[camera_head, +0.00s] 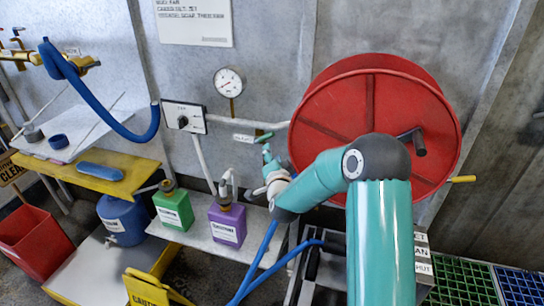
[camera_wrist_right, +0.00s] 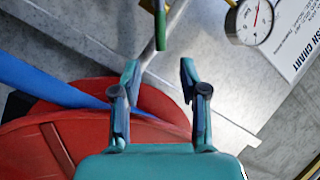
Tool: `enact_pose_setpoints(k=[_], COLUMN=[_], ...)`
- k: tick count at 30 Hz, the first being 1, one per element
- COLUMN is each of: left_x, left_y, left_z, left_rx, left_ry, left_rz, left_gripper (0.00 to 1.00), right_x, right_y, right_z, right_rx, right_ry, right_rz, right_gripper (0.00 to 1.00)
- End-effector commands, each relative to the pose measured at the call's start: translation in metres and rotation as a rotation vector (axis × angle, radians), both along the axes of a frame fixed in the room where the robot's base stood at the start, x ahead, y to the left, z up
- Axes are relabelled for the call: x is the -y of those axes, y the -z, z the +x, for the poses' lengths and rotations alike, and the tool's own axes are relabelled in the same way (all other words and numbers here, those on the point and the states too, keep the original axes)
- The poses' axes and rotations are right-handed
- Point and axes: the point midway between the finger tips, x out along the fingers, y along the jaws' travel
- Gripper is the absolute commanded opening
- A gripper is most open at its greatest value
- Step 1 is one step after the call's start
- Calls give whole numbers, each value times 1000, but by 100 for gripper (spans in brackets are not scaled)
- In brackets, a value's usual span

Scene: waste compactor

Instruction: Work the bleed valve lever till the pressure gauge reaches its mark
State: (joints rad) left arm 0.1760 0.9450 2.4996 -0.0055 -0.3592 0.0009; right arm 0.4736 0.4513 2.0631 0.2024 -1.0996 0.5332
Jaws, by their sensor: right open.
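The pressure gauge (camera_head: 228,82) is a round white dial on the grey wall, above a pale pipe. It also shows in the wrist view (camera_wrist_right: 255,20), cut by the top edge, with a red needle; the mark is too small to read. The green bleed valve lever (camera_head: 264,137) sits at the pipe, below and right of the gauge. In the wrist view the green lever (camera_wrist_right: 160,30) is just ahead of my fingertips, apart from them. My right gripper (camera_head: 268,158) is open and empty, just below the lever; its fingers (camera_wrist_right: 159,75) stand wide apart. My left gripper is not in view.
A big red hose reel (camera_head: 330,110) stands right of the lever, behind my right arm. A switch box (camera_head: 184,117) is on the left. Purple (camera_head: 227,226) and green (camera_head: 173,210) containers stand on a shelf below. Blue hoses (camera_head: 262,255) hang near my arm.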

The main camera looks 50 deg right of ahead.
Motion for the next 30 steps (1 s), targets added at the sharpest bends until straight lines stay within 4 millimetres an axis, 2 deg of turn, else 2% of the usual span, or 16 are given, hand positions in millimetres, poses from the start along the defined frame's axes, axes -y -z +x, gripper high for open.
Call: enact_pose_setpoints(k=[6,11,14,17,23,30], left_x=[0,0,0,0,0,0], left_y=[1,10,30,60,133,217], left_z=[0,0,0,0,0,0], left_rx=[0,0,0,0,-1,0], left_ry=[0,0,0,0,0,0], left_rz=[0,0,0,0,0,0], left_gripper=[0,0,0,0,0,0], right_x=[0,0,1,4,9,11], right_y=[0,6,18,33,64,97], right_z=[0,1,1,1,-2,-10], right_rx=[0,25,88,202,524,919], right_ry=[0,1,6,14,-1,-89], right_rz=[0,15,54,123,320,581], right_gripper=[42,15,0,0,0,0])
